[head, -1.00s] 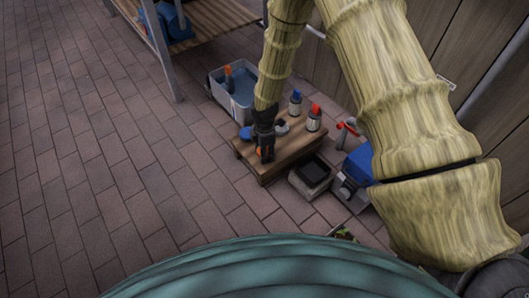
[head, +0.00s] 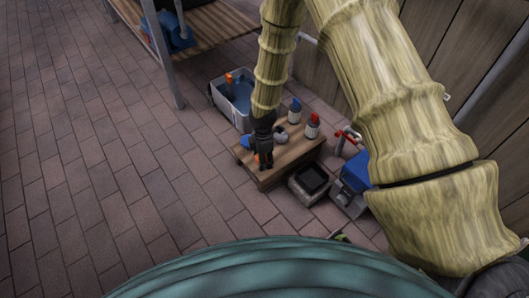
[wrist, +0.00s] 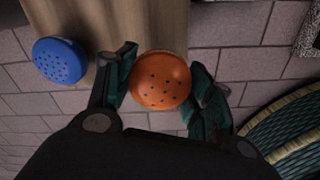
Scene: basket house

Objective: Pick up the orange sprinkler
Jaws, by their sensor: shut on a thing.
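The orange sprinkler (wrist: 160,82) is a round head with dark holes, seen in the wrist view between the two fingers. My gripper (wrist: 160,88) is shut on it, with a finger against its left and right sides. In the head view my gripper (head: 264,158) is at the front left of the low wooden table (head: 300,158). Only a bit of the orange sprinkler (head: 256,157) shows there, mostly hidden by the fingers. I cannot tell whether it touches the tabletop.
A blue sprinkler (wrist: 60,60) lies left of the orange one. Bottles with a blue cap (head: 295,112) and a red cap (head: 312,126) stand on the table. A grey tub (head: 238,98) is behind; a dark-topped box (head: 309,182) and blue toolbox (head: 354,172) are right. Paving at left is clear.

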